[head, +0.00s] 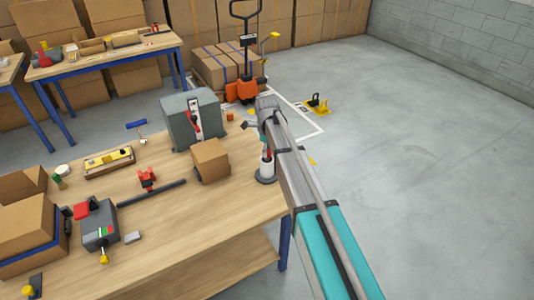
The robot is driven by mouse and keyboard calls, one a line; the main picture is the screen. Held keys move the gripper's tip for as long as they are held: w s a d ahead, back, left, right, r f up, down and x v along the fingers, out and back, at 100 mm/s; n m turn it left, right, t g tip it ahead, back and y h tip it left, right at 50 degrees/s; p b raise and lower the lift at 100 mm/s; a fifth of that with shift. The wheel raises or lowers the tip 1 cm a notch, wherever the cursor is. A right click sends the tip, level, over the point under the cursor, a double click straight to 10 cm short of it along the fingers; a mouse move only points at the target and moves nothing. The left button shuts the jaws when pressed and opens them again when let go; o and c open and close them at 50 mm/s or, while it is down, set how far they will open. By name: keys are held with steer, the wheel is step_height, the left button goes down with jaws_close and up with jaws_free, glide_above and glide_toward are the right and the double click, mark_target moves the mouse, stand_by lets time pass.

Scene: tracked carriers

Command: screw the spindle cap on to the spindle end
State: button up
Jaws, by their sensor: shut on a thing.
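My arm reaches in from the lower right to the right edge of the wooden table (200,235). My gripper (266,148) shows small and partly covered by my arm. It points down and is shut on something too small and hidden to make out. Just below it a white upright cylinder (266,168) stands on a round dark base at the table edge. I cannot tell whether they touch. I cannot pick out the spindle cap or the spindle end for sure.
A grey machine (180,125) with a red lever and a cardboard box (210,160) stand left of my gripper. A red clamp-like piece (148,178), a dark bar (152,194) and a grey device (99,225) lie further left. The table's front right is clear.

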stand_by(0.4)
steer(key=m, duration=1)
stand_by(0.4)
steer(key=o, duration=0.9)
steer(key=shift+o, duration=0.2)
steer(key=shift+n, duration=0.3)
